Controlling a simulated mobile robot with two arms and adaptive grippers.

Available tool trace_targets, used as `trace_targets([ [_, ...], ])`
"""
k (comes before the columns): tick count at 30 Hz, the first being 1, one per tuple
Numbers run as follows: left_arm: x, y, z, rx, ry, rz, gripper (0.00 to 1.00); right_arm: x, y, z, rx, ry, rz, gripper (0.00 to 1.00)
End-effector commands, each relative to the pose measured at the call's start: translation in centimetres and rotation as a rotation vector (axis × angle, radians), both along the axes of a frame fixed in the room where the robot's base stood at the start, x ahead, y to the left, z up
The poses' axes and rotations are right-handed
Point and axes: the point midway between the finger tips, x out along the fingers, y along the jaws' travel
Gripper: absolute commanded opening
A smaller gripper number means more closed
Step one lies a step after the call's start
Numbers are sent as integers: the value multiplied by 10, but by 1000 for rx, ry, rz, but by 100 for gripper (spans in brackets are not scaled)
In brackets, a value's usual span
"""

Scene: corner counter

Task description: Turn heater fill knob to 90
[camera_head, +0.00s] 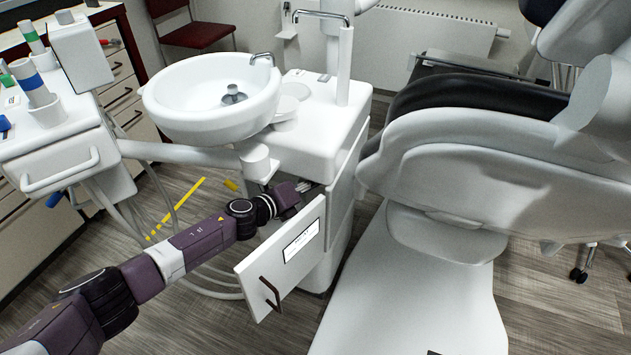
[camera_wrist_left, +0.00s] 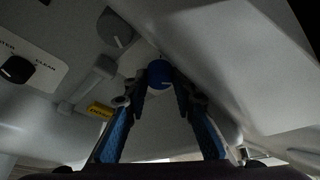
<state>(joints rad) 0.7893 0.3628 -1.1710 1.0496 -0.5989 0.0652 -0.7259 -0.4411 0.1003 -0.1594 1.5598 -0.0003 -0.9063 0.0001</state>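A round blue knob (camera_wrist_left: 160,73) with a light mark is on the unit's surface in the left wrist view. The fingertips of my left gripper (camera_wrist_left: 160,84) are on either side of it and appear closed on it. A grey knob (camera_wrist_left: 114,27) is above and to the left. A black knob (camera_wrist_left: 17,69) sits on a white label plate reading "CLEAN". I cannot read a label for the blue knob. My right gripper is out of view.
The open door with its dark handle (camera_head: 270,293) stands close below my left wrist. A white basin (camera_head: 213,105) overhangs the area. The dental chair (camera_head: 420,285) is to the right. In the left wrist view a grey bracket (camera_wrist_left: 95,83) and yellow label (camera_wrist_left: 100,109) are left of the fingers.

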Motion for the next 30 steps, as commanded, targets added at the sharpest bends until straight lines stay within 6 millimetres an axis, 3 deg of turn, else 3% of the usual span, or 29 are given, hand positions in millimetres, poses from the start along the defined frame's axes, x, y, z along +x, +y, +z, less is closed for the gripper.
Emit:
trace_targets([
  [4, -1, 0, -2, 1, 2, -1, 41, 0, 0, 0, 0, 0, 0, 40],
  [17, -4, 6, 2, 0, -1, 1, 41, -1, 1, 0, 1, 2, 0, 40],
  [30, -42, 39, 18, 1, -2, 3, 41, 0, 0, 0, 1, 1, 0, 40],
])
